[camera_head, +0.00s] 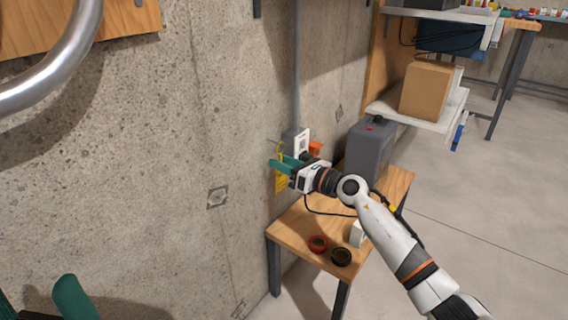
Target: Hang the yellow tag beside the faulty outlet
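The yellow tag (280,185) is upright near the concrete wall, with its thin yellow loop above my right gripper's fingers. My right gripper (281,164) has teal fingers across the tag's middle and appears shut on it. A thin peg (272,142) sticks out by the loop; I cannot tell whether the loop is around it. The white outlet (302,143) is on a grey box on the wall, just above and right of the tag. My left gripper (38,301) is partly in view at the lower left, its teal fingers apart and empty.
A small wooden table (290,228) below holds a red tape roll (317,244), a black roll (341,257) and a grey machine (369,150). An orange object (315,149) is beside the outlet. A shelf with a cardboard box (427,90) stands behind.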

